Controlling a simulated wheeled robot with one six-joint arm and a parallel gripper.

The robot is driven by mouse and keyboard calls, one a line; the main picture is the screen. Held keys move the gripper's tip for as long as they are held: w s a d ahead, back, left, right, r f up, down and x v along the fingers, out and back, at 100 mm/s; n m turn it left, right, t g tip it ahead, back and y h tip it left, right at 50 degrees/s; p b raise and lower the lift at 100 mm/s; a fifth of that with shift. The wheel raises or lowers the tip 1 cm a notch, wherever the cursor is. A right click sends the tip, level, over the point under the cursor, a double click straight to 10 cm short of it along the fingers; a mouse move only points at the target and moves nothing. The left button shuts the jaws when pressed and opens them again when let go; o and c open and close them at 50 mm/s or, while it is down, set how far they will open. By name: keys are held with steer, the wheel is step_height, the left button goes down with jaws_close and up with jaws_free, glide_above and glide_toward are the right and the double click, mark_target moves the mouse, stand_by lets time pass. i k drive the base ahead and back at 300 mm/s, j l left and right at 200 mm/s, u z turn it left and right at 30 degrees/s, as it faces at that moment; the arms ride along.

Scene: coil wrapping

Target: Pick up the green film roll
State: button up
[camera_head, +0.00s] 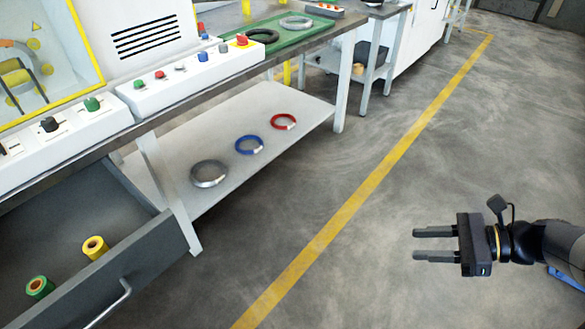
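The green film roll (40,287) stands in the open grey drawer at the lower left, with an orange-brown core showing at its top. A yellow film roll (95,248) stands in the same drawer, to its right and farther back. My gripper (416,244) is at the right of the picture, over the open floor, with its two fingers pointing left. The fingers are apart with nothing between them. It is far from the drawer and from the green roll.
The drawer's front panel (128,268) with a metal handle (112,306) stands between my gripper and the rolls. A lower shelf (225,140) holds grey, blue and red coils. A control panel (190,75) sits on the bench above. The floor between is clear, crossed by a yellow line (350,205).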

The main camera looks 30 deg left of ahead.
mark_target(41, 289)
steer(key=j+z, duration=0.4)
steer(key=j, duration=0.65)
steer(key=j+u, duration=0.3)
steer(key=u, duration=0.15)
steer(key=i+j+u, duration=0.15)
steer(key=j+u, duration=0.15)
steer(key=u, duration=0.2)
steer(key=j+u, duration=0.1)
steer(key=u, duration=0.85)
steer(key=i+j+u, duration=0.1)
steer(key=u, duration=0.4)
steer(key=i+u, duration=0.1)
steer(key=u, duration=0.85)
steer(key=i, duration=0.05)
